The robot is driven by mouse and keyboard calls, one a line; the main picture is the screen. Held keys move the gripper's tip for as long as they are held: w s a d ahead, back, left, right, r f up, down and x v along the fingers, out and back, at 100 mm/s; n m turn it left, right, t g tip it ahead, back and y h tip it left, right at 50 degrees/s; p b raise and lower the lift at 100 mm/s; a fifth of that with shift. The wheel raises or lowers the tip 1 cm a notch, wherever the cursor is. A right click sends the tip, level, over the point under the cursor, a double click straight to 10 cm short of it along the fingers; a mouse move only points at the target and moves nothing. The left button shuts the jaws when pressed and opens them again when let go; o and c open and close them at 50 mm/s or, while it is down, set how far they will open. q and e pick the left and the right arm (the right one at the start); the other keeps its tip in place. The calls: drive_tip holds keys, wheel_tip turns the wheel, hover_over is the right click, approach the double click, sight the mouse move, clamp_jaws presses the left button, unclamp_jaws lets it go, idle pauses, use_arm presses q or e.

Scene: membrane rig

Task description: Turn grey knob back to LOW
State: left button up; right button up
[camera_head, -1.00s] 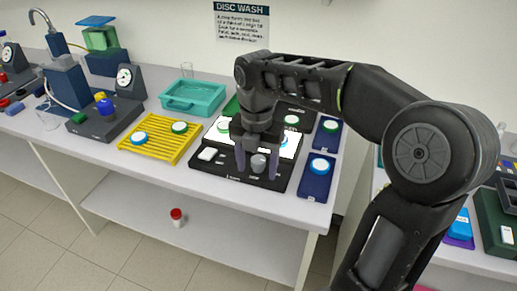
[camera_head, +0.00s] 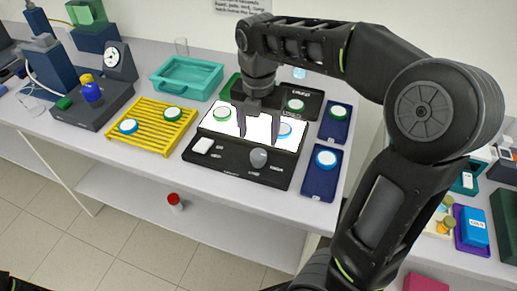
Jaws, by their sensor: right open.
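The grey knob (camera_head: 259,158) stands on the front strip of the black light-panel unit (camera_head: 230,172), right of a white button (camera_head: 203,145). Small labels sit around the knob, too small to read surely. My right gripper (camera_head: 259,138) is open and empty, fingers pointing down over the lit white panel (camera_head: 245,119). It appears raised behind the knob and apart from it.
Discs with green and blue rims lie on the lit panel, a yellow rack (camera_head: 150,145) and blue trays (camera_head: 319,182). A teal basin (camera_head: 187,76) stands behind. A red-capped jar (camera_head: 175,202) is below the bench top.

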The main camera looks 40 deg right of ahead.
sight(258, 153)
wheel_tip(258, 153, down, 7)
drive_tip(key=shift+f+p, duration=0.15)
drive_tip(key=shift+p, duration=0.15)
clamp_jaws()
idle(0.7)
